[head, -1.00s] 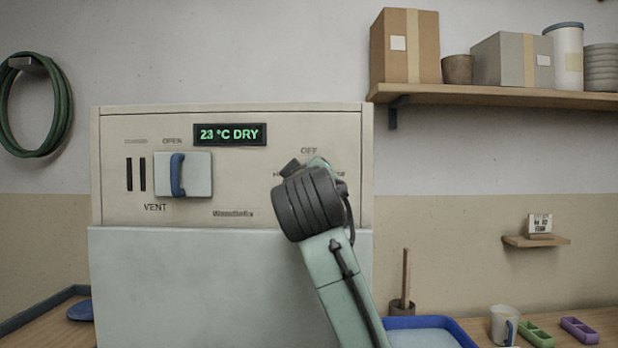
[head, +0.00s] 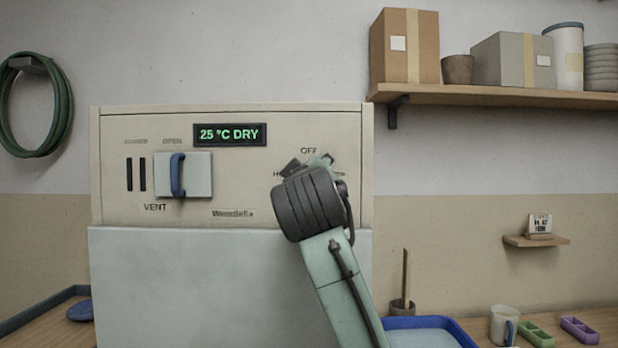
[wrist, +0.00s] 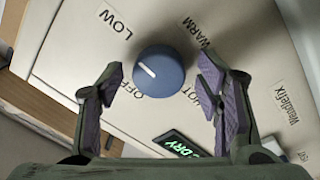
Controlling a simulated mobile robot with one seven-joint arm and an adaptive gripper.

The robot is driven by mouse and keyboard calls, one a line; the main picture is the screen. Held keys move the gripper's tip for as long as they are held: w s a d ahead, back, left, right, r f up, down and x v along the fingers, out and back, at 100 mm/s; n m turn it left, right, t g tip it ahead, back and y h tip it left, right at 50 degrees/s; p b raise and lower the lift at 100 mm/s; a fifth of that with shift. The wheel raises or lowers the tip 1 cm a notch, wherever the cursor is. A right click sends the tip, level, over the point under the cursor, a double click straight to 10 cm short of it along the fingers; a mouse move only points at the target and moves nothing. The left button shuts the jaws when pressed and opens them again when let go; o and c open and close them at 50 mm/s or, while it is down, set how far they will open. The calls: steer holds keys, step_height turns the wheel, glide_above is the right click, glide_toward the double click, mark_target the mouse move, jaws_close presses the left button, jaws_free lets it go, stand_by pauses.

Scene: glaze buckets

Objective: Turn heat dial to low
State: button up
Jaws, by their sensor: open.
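The blue round heat dial (wrist: 167,72) is in the wrist view, with a white pointer line on its face. The line points to the left, between the printed LOW (wrist: 115,23) and OFF (wrist: 131,89) labels. WARM and HOT are printed on its other side. My gripper (wrist: 160,68) is open, one finger on each side of the dial, with a visible gap to it on both sides. In the head view my gripper (head: 307,165) is at the right of the kiln panel (head: 290,210) and hides the dial.
The green display (head: 230,134) reads 25 °C DRY. A vent slider with a blue handle (head: 177,175) is at the panel's left. A wall shelf (head: 500,92) with boxes is at upper right. A blue tray (head: 420,323) and a mug (head: 503,325) stand below, right of my arm.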

steer(key=s+f, duration=0.1)
steer(key=s, duration=1.1)
steer(key=shift+a, duration=0.1)
